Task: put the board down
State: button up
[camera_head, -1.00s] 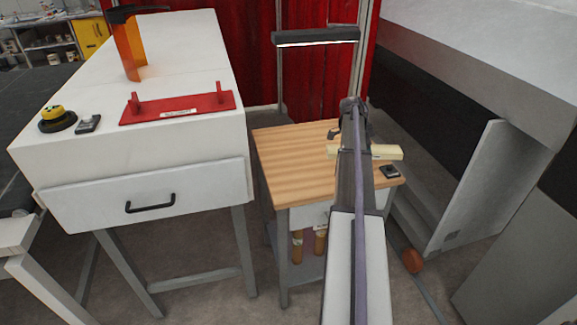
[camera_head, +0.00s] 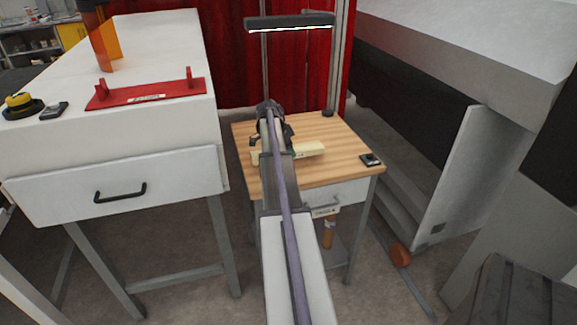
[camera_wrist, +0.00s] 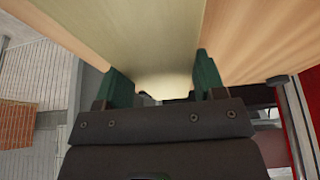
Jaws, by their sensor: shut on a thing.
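The board (camera_head: 309,150) is a pale yellow strip seen over the small wooden-topped table. My arm covers its middle in the head view, and its ends show to either side. In the wrist view the board (camera_wrist: 160,35) is a pale surface running between the two green fingers of my gripper (camera_wrist: 163,78). The gripper is shut on it. In the head view the gripper tips (camera_head: 272,150) are mostly hidden by the arm. The board is low over the wooden tabletop (camera_head: 315,132); I cannot tell whether it touches.
A small dark device (camera_head: 370,159) lies at the table's right corner, and a dark round object (camera_head: 327,113) at its back edge. A white cabinet (camera_head: 120,150) with a red bracket (camera_head: 146,95) stands left. A large white machine (camera_head: 480,45) stands right. The table's right half is mostly clear.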

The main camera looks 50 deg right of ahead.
notch_tip(320, 180, down, 4)
jog(key=b, duration=0.4)
jog(key=shift+r, duration=0.35)
jog(key=shift+c, duration=0.4)
jog(key=shift+f, duration=0.25)
jog(key=o, duration=1.1)
jog(key=shift+r, duration=0.1)
jog(key=p+v, duration=1.2)
jog(key=shift+s+r, duration=0.1)
jog(key=shift+r, duration=0.15)
jog(key=shift+f, duration=0.1)
